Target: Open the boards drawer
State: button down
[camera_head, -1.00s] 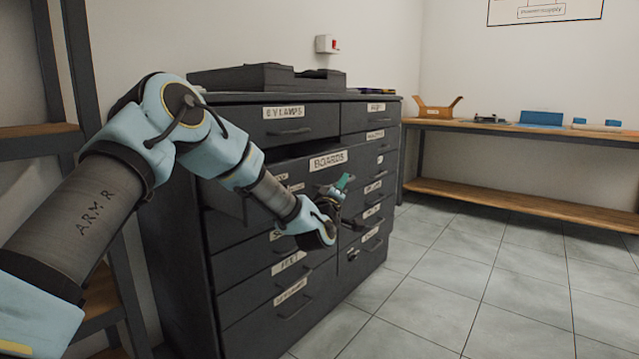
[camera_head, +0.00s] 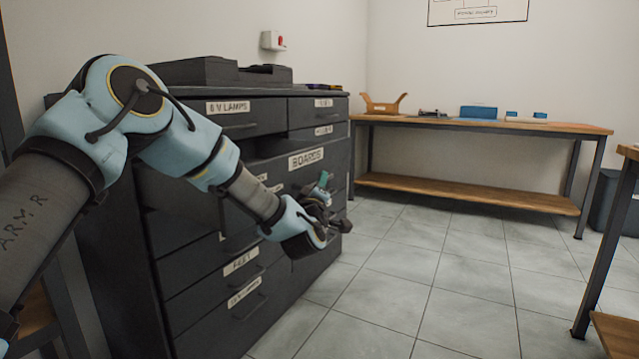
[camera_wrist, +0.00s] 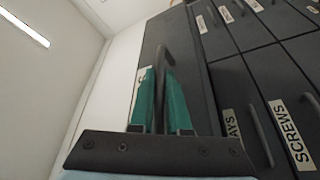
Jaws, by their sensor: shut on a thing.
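The boards drawer (camera_head: 330,163) is a dark grey drawer with a white BOARDS label. It stands out from the cabinet (camera_head: 110,250), with a dark gap above its front. My gripper (camera_head: 322,186) is in front of this drawer, below its label. In the wrist view, the green fingers (camera_wrist: 162,100) are shut on the dark bar handle (camera_wrist: 164,55). The drawer's inside is hidden, and my arm covers part of the cabinet front.
Other labelled drawers, such as the lamps drawer (camera_head: 235,115), look shut. Black trays (camera_head: 215,72) lie on the cabinet. A wooden bench (camera_head: 480,123) stands along the back wall, and another table edge (camera_head: 625,153) is at right. The tiled floor (camera_head: 420,285) between is clear.

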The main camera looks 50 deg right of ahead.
jog(key=c, duration=0.9)
grip_release()
jog(key=v, duration=1)
jog(key=shift+s+a+f+p, duration=0.1)
jog(key=shift+s+a+p, duration=0.05)
jog(key=shift+a+p, duration=0.25)
